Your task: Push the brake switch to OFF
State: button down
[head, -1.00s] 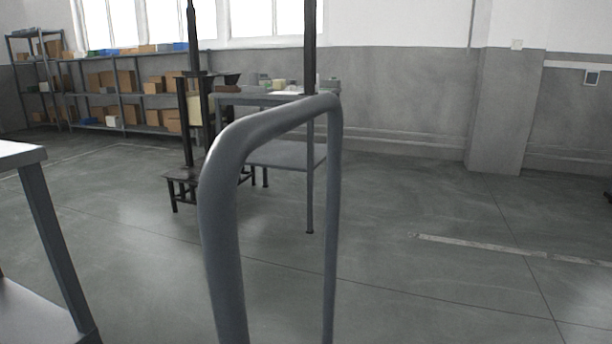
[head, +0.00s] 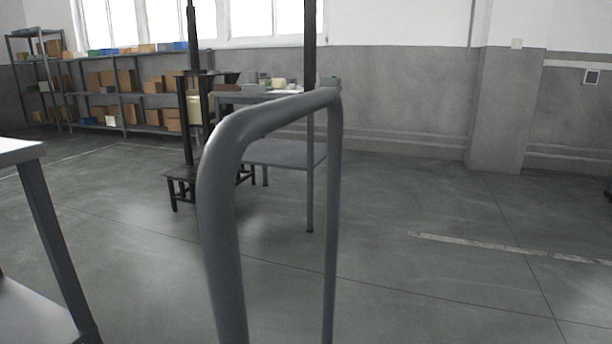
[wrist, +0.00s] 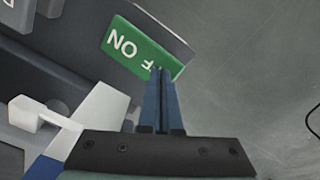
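In the wrist view a green plate (wrist: 138,48) with white letters, among them "ON" and an "F", is set on a dark grey panel (wrist: 165,22). I take it to be the brake switch; its setting cannot be told. My gripper (wrist: 161,72) has its two blue fingers side by side with only a thin gap, and nothing shows between them. The fingertips overlap the lower right end of the green plate and cover part of its lettering. Whether they touch it cannot be told. The head view shows neither the switch nor my gripper.
In the wrist view a white part (wrist: 100,112) lies left of the fingers, and bare floor (wrist: 255,70) shows at right. In the head view a grey tubular rail (head: 228,200) stands close in front. A table (head: 45,215) is at left; open floor (head: 430,290) is at right.

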jog(key=shift+f, duration=0.55)
jog(key=shift+r, duration=0.1)
notch_tip(320, 180, up, 7)
jog(key=p, duration=0.8)
dwell(0.4)
